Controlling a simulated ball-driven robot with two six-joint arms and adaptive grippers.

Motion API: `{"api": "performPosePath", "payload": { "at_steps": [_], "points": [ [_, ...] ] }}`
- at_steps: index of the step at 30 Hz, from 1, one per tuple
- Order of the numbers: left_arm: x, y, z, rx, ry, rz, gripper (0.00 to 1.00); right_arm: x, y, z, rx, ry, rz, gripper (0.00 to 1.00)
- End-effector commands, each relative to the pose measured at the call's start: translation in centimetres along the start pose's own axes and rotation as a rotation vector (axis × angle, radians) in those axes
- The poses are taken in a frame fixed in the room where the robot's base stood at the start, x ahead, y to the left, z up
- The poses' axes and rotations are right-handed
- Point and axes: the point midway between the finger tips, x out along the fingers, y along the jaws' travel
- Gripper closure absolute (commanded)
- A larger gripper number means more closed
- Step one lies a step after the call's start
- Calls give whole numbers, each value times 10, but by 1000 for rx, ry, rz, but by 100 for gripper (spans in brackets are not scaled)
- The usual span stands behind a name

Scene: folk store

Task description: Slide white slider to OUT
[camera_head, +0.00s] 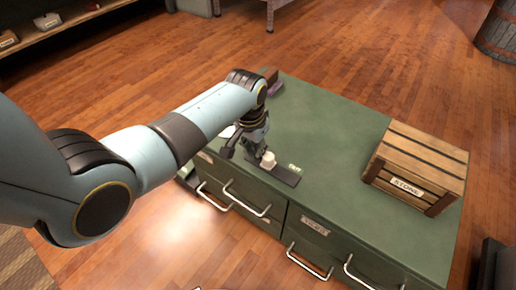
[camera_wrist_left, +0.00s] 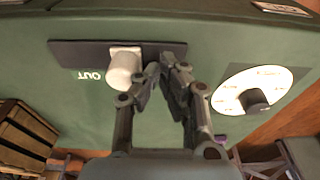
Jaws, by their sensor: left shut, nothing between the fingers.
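The white slider (camera_head: 268,159) is a short white knob on a dark rectangular track plate (camera_head: 286,177) on the green cabinet top. The word OUT (camera_head: 294,167) is printed beside the track, towards its right end. In the left wrist view the white slider (camera_wrist_left: 124,67) stands near the middle of the track (camera_wrist_left: 75,52), and the OUT label (camera_wrist_left: 88,76) lies to its left. My left gripper (camera_wrist_left: 163,66) is shut and empty, its fingertips over the track just beside the slider, on the side away from OUT. I cannot tell if they touch. My right gripper is not in view.
A wooden crate (camera_head: 421,160) labelled STONE stands on the right of the green cabinet top (camera_head: 330,130). A white round dial (camera_wrist_left: 250,92) with a dark knob sits beyond the track's other end. The cabinet front has drawers with metal handles (camera_head: 308,262). The top between track and crate is clear.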

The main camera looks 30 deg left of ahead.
Motion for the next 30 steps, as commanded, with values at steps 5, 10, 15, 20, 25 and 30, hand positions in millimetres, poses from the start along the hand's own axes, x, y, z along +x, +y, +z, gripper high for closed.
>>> {"api": "performPosePath", "payload": {
  "at_steps": [5,10,15,20,25,30],
  "points": [
    [-1,12,0,0,0,2,100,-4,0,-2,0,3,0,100],
    [-1,22,0,0,-1,1,100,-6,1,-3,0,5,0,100],
    [-1,32,0,1,0,1,100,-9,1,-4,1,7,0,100],
    [-1,42,0,0,0,2,100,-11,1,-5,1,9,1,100],
    [0,44,0,0,-1,-1,100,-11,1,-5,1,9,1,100],
    [0,44,0,0,-1,-1,100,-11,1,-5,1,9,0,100]
  ]
}}
